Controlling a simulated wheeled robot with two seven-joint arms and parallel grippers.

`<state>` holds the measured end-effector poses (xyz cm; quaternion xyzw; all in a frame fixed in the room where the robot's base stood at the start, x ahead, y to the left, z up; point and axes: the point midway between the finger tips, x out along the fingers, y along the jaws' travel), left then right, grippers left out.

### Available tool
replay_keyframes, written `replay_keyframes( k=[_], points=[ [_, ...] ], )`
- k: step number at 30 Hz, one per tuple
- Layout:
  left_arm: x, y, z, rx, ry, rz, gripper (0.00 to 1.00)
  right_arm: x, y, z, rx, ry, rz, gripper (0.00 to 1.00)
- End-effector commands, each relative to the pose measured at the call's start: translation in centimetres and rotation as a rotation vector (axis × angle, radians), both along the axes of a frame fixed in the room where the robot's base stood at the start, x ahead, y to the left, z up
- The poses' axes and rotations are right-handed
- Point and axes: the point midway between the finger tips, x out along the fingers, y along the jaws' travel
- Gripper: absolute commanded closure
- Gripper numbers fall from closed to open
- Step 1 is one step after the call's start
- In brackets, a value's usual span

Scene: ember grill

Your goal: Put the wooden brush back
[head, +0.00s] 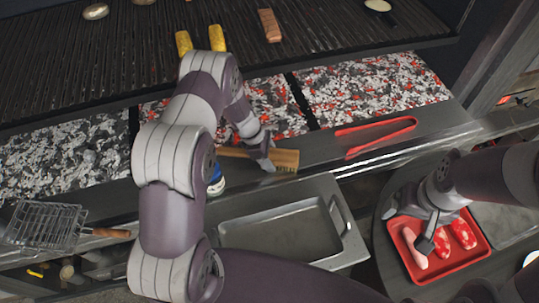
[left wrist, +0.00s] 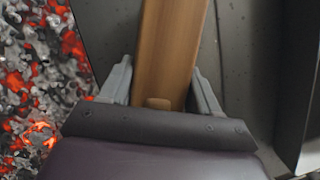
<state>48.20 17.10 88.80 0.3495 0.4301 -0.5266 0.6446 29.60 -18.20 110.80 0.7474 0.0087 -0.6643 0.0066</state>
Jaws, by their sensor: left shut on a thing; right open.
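The wooden brush (head: 287,159) is a long brown piece at the front metal ledge, below the glowing coals. My left gripper (head: 263,161) is shut on the brush. In the left wrist view the brush's flat wooden body (left wrist: 172,45) runs between the two grey fingers (left wrist: 160,90). My left arm hides part of the brush in the head view, and I cannot tell whether it touches the ledge. My right gripper (head: 428,238) is open, over the red tray (head: 462,268) at the right.
Red tongs (head: 378,133) lie on the ledge to the right of the brush. An empty metal pan (head: 262,233) is in front. A wire basket (head: 48,224) is at the left. Coal beds (head: 370,88) and the grate (head: 100,50) with food lie behind. Red and pink food (head: 463,234) sits in the red tray.

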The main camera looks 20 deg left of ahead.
Motion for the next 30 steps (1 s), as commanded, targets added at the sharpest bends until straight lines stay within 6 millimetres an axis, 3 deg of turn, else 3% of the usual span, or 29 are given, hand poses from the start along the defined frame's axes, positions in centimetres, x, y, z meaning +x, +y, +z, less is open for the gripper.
replay_keyframes(
  k=[2,3,5,16,25,30],
  points=[
    [0.0,0.0,-0.3,0.0,0.0,0.0,0.67,0.0,0.0,-0.3,0.0,0.0,0.0,0.13],
    [0.0,0.0,-0.2,0.0,0.0,0.0,0.28,0.0,0.0,-0.2,0.0,0.0,0.0,0.13],
    [0.0,0.0,-0.2,0.0,0.0,0.0,0.13,0.0,0.0,-0.2,0.0,0.0,0.0,0.13],
    [0.0,0.3,0.7,0.0,-0.001,0.0,0.13,0.0,0.0,-0.2,0.0,0.0,0.0,0.13],
    [-0.5,3.2,7.7,0.001,-0.005,0.0,0.13,0.0,0.0,-1.5,0.0,0.0,0.0,0.13],
    [-0.8,4.3,10.4,0.0,-0.002,0.0,0.13,0.0,0.0,-1.8,0.0,0.0,0.0,0.13]
  ],
)
